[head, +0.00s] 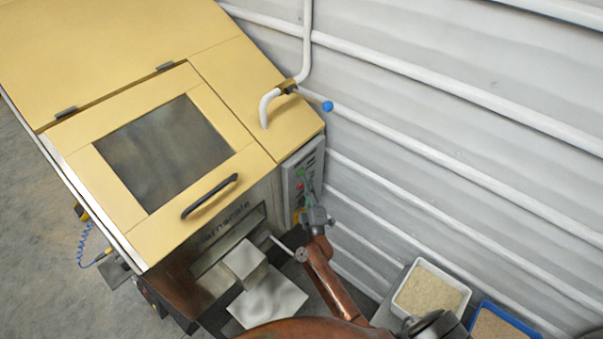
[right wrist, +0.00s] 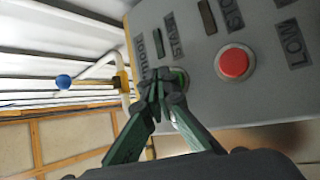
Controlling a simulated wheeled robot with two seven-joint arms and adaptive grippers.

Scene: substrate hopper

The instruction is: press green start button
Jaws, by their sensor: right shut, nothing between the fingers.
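The grey control panel (head: 301,180) is on the right end face of the yellow machine. In the right wrist view, the panel (right wrist: 205,95) fills the upper right. The green start button (right wrist: 183,76) sits below the START label, mostly hidden behind my fingers; a green rim shows. In the head view, the green button (head: 300,171) is small on the panel. My right gripper (right wrist: 160,84) is shut and empty, its tips in front of or at the button; I cannot tell whether they touch. It also shows in the head view (head: 309,200). My left gripper is not in view.
A red button (right wrist: 235,63) sits close to the right of the green one, below STOP. A pipe with a blue-knobbed valve (head: 327,106) is above the panel. A white-rimmed bin (head: 397,301) and a blue-rimmed bin (head: 520,325) stand at lower right by the corrugated wall.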

